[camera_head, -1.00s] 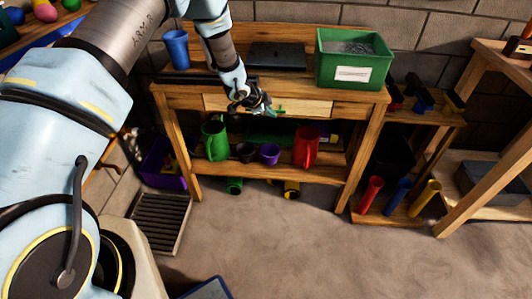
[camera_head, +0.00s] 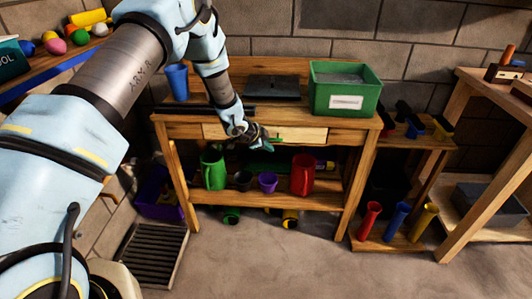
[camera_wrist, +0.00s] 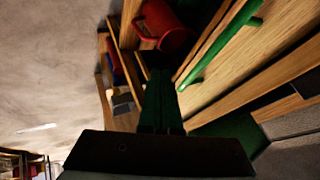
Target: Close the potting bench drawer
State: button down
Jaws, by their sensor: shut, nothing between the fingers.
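The potting bench (camera_head: 180,128) stands against the block wall. Its drawer has a pale wood front (camera_head: 305,135) with a green bar handle (camera_head: 284,140); both also show in the wrist view, the front (camera_wrist: 215,82) and the handle (camera_wrist: 222,42). The drawer front looks about level with the bench frame; any small gap is too hard to tell. My gripper (camera_head: 264,143) is shut and empty, in front of the drawer just left of the handle. In the wrist view its dark fingers (camera_wrist: 160,95) lie beside the drawer front; contact cannot be told.
A green bin (camera_head: 345,88) and a blue cup (camera_head: 177,82) stand on the bench top. A green jug (camera_head: 213,170), purple cup (camera_head: 267,182) and red jug (camera_head: 303,175) stand on the shelf below. A dark slatted grate (camera_head: 153,255) lies left. Floor in front is clear.

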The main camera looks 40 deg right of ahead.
jog(key=s+b+v, duration=0.1)
jog(key=b+v, duration=0.1)
jog(key=v, duration=0.8)
jog(key=w+a+r+n+t+y, duration=0.1)
jog(key=w+a+r+n, duration=0.2)
jog(key=a, duration=0.5)
jog(key=w+a+r+n+t+y, duration=0.1)
jog(key=w+a+r+n+y, duration=0.2)
jog(key=a, duration=0.5)
jog(key=w+a+r+n+t, duration=0.1)
jog(key=w+a+r+n, duration=0.1)
jog(key=a+n, duration=0.35)
jog(key=s+a+r+n+g+y, duration=0.1)
jog(key=s+a+r+n+y, duration=0.15)
jog(key=a, duration=0.65)
jog(key=s+a+r+n+y, duration=0.1)
jog(key=s+a+n, duration=0.2)
jog(key=a, duration=0.6)
jog(key=s+a+r+n+g, duration=0.2)
jog(key=s+a+n, duration=0.4)
jog(key=s, duration=0.3)
jog(key=shift+s+a, duration=0.35)
jog(key=shift+a, duration=0.15)
